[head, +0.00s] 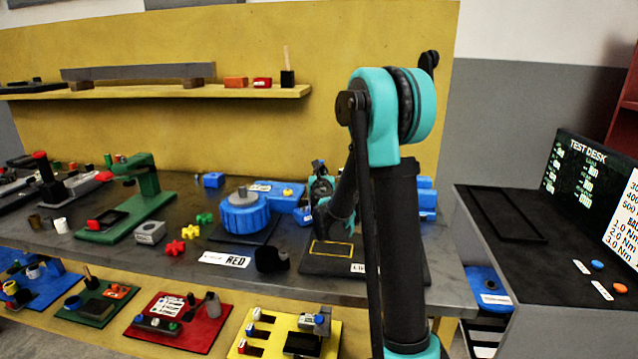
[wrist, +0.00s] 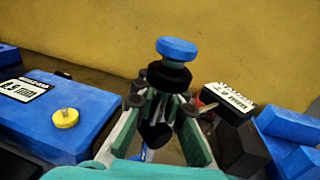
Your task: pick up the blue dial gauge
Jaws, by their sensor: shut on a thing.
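The blue dial gauge (wrist: 177,48) shows in the wrist view as a round blue cap over a black collar and a dark lower part. My gripper (wrist: 162,104) is shut around the dark part below the collar, with the cap standing above the fingertips. In the head view my gripper (head: 321,188) is over the back right of the bench, partly hidden by my own arm. The gauge's small blue top (head: 318,163) shows just above it. I cannot tell whether the gauge's lower end touches anything.
A blue box with a yellow knob (wrist: 66,118) stands left of my gripper. Blue blocks (wrist: 290,125) and a black labelled block (wrist: 228,102) stand to its right. A black plate with a yellow outline (head: 335,249) lies in front on the bench. The yellow wall is behind.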

